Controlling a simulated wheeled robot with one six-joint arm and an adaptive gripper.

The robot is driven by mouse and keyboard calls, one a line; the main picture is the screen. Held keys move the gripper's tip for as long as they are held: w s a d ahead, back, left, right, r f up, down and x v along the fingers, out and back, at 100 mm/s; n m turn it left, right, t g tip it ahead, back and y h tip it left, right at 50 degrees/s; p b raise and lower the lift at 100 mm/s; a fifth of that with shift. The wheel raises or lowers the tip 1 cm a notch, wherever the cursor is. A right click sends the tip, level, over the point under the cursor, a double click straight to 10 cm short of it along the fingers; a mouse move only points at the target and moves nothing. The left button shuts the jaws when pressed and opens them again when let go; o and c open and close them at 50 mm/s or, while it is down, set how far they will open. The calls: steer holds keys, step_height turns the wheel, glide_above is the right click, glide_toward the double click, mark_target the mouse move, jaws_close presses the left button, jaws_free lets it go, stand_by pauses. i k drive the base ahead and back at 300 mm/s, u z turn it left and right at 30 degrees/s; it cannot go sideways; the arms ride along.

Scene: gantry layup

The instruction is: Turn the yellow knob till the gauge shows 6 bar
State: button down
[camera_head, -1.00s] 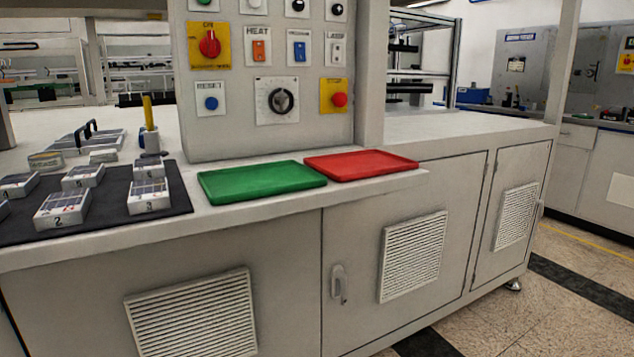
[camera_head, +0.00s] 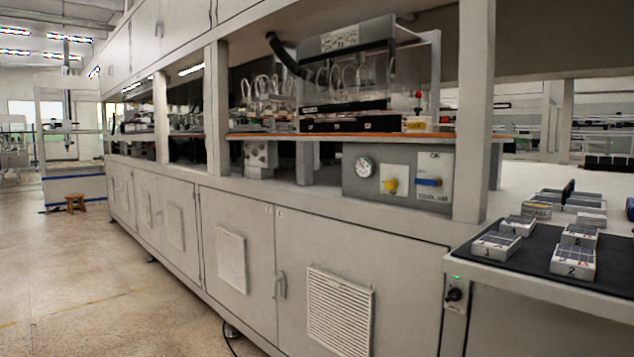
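The yellow knob (camera_head: 391,185) sits on a white plate on the front of a grey box (camera_head: 352,194) under the orange-edged shelf. The round gauge (camera_head: 364,164) is on the same box, up and to the left of the knob. The gauge has a white face with some red and green on it; its reading is too small to make out. A blue lever (camera_head: 428,182) is on a white panel to the right of the knob. My gripper is not in view.
A black mat (camera_head: 509,259) with several numbered blocks lies on the counter at right. A clear-fronted apparatus (camera_head: 345,85) stands on the shelf above the box. White cabinets (camera_head: 236,218) line the front.

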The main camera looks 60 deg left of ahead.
mark_target(391, 184)
steer(key=u, duration=1.95)
steer(key=k, duration=0.35)
steer(key=u, duration=0.4)
steer(key=i, duration=1.2)
steer(key=z, duration=0.55)
